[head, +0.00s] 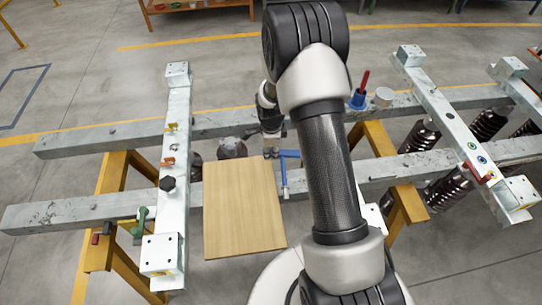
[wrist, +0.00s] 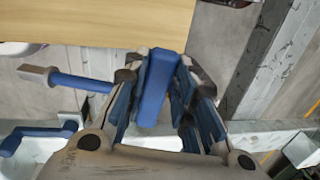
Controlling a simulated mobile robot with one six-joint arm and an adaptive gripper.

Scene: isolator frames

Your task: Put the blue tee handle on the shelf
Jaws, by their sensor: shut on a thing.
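The blue tee handle (head: 284,172) is beside the far right corner of a light wooden board, the shelf (head: 243,210), in the head view. In the wrist view its blue crossbar (wrist: 156,88) is between my gripper's fingers (wrist: 164,92). Its blue stem (wrist: 84,82) reaches left to a grey end, partly hidden behind a finger. My gripper (head: 271,152) is shut on the crossbar. The board also shows at the top of the wrist view (wrist: 100,22), bare where visible. I cannot tell the handle's height against the board.
A white beam (head: 175,195) with small fittings stands left of the board. A blue part with a red handle (head: 358,98) and a pale cylinder (head: 383,97) are on the rear grey beam (head: 225,122). A dark round thing (head: 232,148) is behind the board. My arm hides the middle right.

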